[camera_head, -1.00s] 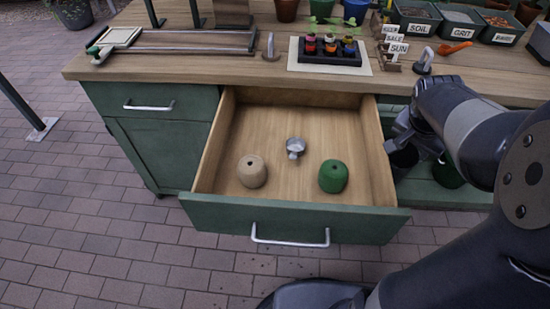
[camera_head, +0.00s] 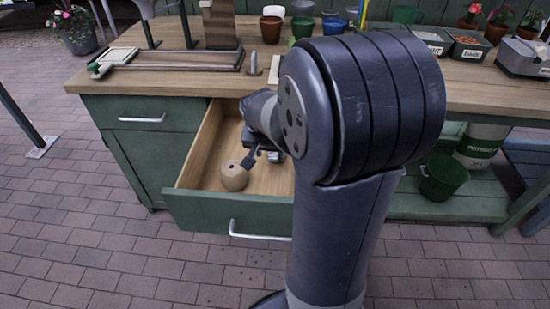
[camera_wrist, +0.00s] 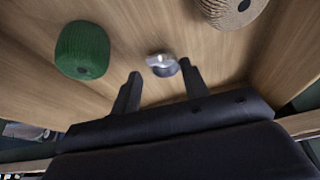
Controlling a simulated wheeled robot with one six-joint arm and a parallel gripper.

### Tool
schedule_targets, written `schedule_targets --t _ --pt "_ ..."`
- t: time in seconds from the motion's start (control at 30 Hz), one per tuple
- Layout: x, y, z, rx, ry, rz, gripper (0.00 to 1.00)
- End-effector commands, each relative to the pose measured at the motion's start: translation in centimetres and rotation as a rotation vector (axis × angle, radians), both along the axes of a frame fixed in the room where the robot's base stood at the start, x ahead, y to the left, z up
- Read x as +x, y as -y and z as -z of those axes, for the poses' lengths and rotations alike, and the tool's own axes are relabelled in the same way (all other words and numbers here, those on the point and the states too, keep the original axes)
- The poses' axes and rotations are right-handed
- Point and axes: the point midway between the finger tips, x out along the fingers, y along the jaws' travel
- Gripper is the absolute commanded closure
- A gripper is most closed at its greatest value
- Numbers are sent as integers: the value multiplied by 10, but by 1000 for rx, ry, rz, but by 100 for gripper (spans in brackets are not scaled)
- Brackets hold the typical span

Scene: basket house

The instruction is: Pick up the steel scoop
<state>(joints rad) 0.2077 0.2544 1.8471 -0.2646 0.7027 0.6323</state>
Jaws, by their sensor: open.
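The steel scoop (camera_wrist: 162,65) is a small shiny metal piece on the wooden floor of the open drawer (camera_head: 262,236). In the wrist view it lies just beyond the fingertips of my gripper (camera_wrist: 159,69), in line with the gap between them. My gripper is open, and the fingers stand on either side of that gap with nothing held. In the head view my arm covers the scoop, so I cannot make it out there. Whether the fingers are level with the scoop cannot be told.
A green twine ball (camera_wrist: 82,50) and a tan twine ball (camera_wrist: 232,8) lie in the drawer on either side of the scoop; the tan one also shows in the head view (camera_head: 234,176). The drawer walls enclose the space. The bench top (camera_head: 190,62) stands above the drawer's back.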

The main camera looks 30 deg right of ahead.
Motion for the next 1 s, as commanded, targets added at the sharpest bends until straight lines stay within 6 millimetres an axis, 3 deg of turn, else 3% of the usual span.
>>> schedule_targets --t 0.5,0.8,1.0 --pt "14 13 57 0 -2 -1 57" --pt "16 14 60 0 1 -1 57" --pt "16 14 60 0 1 -1 73"
